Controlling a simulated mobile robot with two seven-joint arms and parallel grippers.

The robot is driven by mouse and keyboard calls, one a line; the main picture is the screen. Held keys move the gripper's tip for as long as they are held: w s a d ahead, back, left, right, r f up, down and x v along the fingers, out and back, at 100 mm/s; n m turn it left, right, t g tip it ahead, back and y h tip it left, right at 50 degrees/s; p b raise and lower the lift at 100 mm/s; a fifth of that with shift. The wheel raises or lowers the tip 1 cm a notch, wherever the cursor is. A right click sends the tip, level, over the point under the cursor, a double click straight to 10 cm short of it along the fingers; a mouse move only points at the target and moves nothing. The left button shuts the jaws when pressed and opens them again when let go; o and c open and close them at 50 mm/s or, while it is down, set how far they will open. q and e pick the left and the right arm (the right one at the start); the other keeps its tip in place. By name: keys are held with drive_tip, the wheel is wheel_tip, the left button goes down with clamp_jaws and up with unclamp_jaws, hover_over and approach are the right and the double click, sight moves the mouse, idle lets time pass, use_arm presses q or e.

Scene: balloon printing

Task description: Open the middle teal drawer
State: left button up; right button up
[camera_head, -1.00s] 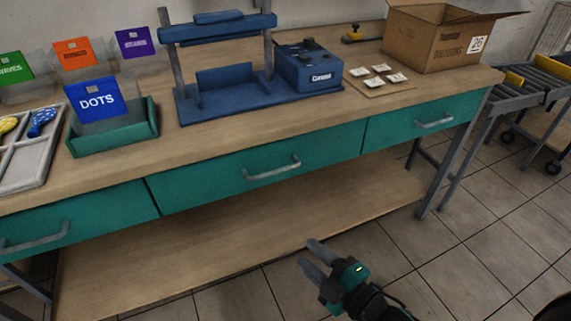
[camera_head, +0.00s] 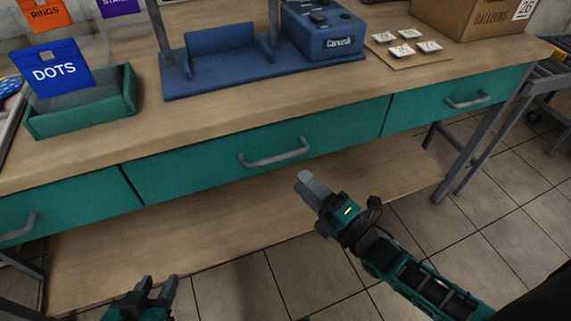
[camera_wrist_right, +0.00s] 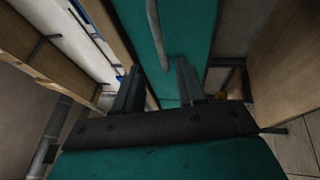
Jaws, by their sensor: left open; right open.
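The middle teal drawer (camera_head: 210,166) is shut in the front of the workbench, with a grey bar handle (camera_head: 274,153) across its face. My right gripper (camera_head: 306,182) is open and empty, just in front of and below the right end of that handle in the head view. In the right wrist view the drawer face (camera_wrist_right: 188,40) and the handle (camera_wrist_right: 157,38) lie ahead of the open fingers (camera_wrist_right: 158,85), with the handle's line running between them. My left gripper (camera_head: 158,287) is open and empty at the bottom left, low and away from the drawers.
The left teal drawer (camera_head: 70,205) and right teal drawer (camera_head: 420,108) are shut. On the bench stand a green tray (camera_head: 110,108) with a DOTS card, a blue device (camera_head: 325,35) and a cardboard box (camera_head: 460,22). A lower shelf (camera_head: 200,235) runs beneath the drawers.

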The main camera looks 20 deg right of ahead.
drive_tip(key=x, duration=0.6)
drive_tip(key=shift+w+a+b, duration=0.15)
drive_tip(key=shift+w+b, duration=0.15)
drive_tip(key=shift+w, duration=0.1)
clamp_jaws()
